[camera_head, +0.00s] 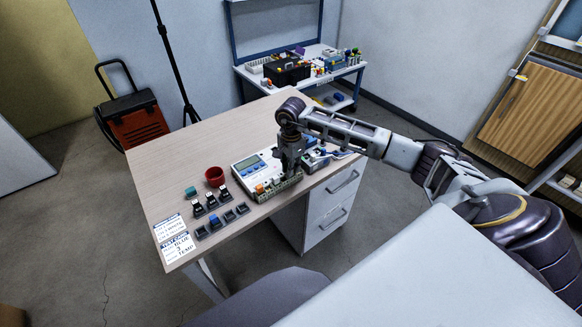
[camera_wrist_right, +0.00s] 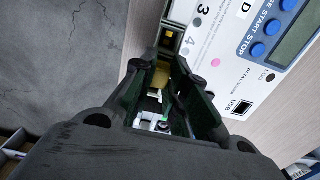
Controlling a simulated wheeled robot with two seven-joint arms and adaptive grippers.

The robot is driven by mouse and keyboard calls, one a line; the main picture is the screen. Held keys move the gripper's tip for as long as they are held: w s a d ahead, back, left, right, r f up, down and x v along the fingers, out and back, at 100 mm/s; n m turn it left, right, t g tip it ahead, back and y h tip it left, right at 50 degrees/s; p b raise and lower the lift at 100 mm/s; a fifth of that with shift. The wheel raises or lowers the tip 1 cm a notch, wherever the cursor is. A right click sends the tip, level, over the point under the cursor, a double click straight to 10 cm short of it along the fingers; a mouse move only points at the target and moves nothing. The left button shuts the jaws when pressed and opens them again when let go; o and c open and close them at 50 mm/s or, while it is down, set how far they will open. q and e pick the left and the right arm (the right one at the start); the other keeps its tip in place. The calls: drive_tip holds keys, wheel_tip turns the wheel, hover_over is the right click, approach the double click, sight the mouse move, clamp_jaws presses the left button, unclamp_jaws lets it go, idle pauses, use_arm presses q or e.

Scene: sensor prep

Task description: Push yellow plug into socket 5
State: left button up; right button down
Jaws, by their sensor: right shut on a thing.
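The white logger (camera_head: 250,168) with a display and blue buttons stands on the desk; it also shows in the right wrist view (camera_wrist_right: 228,60), with the printed numbers 3 and 4. My right gripper (camera_head: 288,174) points down at the logger's right end, just above its front socket row (camera_head: 276,188). In the right wrist view my fingers are shut on the yellow plug (camera_wrist_right: 162,76), which sits between them. Socket 5 is hidden by the gripper, and I cannot tell whether the plug touches it. An orange plug (camera_head: 260,188) stands at the row's left end. My left gripper is out of view.
A red cup (camera_head: 215,176), a teal block (camera_head: 190,191), several black-and-white plugs (camera_head: 212,202) and dark grey blocks (camera_head: 229,216) stand left of the logger. Printed sheets (camera_head: 174,242) lie at the desk's front left. Small parts (camera_head: 316,158) sit right of my gripper. The desk's back left (camera_head: 190,150) is clear.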

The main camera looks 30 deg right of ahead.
drive_tip(key=shift+f, duration=0.2)
idle(0.5)
drive_tip(key=c, duration=1.2)
unclamp_jaws()
drive_tip(key=shift+o, duration=0.2)
drive_tip(key=shift+r, duration=0.1)
drive_tip(key=shift+r+p, duration=1.45)
drive_tip(key=shift+r, duration=2)
